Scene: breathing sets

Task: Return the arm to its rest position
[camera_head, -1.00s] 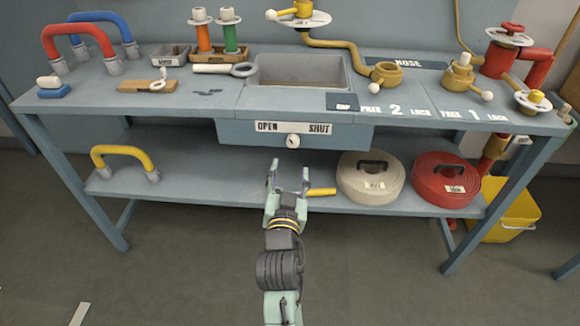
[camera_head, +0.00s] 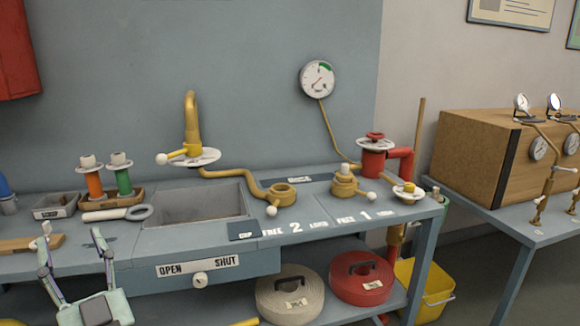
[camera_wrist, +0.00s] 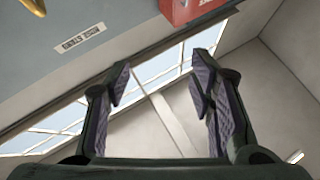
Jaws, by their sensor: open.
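My gripper (camera_head: 70,242) is at the lower left of the head view, in front of the bench's front edge. Its two pale green fingers point up and stand apart with nothing between them. The wrist view also shows my gripper (camera_wrist: 158,85) open and empty, with the upper wall, a red box (camera_wrist: 195,10) and slanted window panes (camera_wrist: 160,65) beyond it. Most of my arm is out of the head view, below its edge.
The bench (camera_head: 120,255) carries a sink (camera_head: 195,203), a yellow tap (camera_head: 192,125), valves and a red standpipe (camera_head: 373,162). Coiled hoses (camera_head: 290,295) lie on the lower shelf. A yellow bucket (camera_head: 425,290) stands right. A wooden case (camera_head: 480,150) sits on another table.

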